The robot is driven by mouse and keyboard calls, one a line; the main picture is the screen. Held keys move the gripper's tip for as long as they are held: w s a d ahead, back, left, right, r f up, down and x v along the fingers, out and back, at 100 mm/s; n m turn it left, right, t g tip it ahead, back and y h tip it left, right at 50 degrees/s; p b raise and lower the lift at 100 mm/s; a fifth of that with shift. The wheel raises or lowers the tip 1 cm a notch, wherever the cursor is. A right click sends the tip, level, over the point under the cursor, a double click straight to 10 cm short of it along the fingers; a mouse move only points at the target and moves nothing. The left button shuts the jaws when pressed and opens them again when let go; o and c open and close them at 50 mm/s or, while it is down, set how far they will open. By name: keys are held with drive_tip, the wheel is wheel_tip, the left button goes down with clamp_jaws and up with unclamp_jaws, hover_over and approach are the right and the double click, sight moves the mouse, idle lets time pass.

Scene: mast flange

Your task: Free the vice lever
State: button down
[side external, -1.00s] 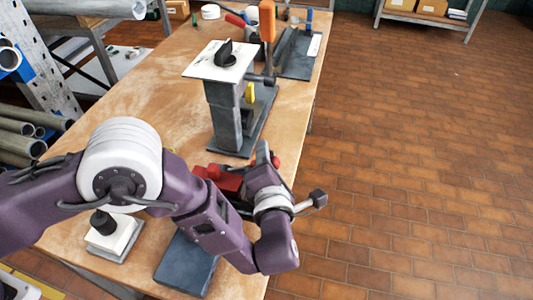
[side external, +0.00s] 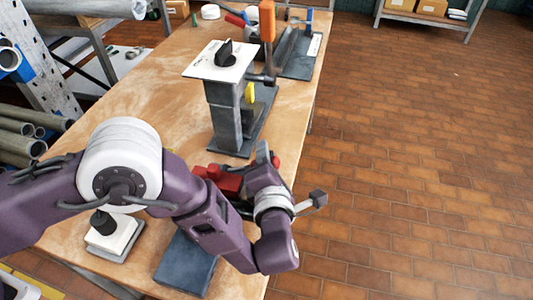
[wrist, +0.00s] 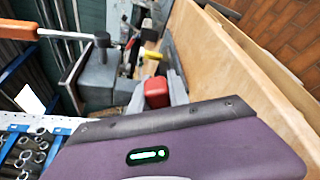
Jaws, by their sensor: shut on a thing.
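A dark block (side external: 185,262) lies in front. Open floor is right.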

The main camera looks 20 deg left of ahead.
drive_tip(key=shift+r, duration=0.15)
drive_tip(key=a+r+n+g+h, duration=0.1)
drive_tip(key=a+r+n+h, duration=0.3)
drive_tip(key=a+n, duration=0.4)
drive_tip(key=shift+a+r+h, duration=0.35)
drive_tip(key=shift+a+h, duration=0.15)
drive_tip(key=shift+h, duration=0.2)
drive_tip(key=shift+n, duration=0.3)
idle(0.3)
drive_tip(key=c, duration=1.2)
unclamp_jaws()
drive_tip(key=shift+c, duration=0.2)
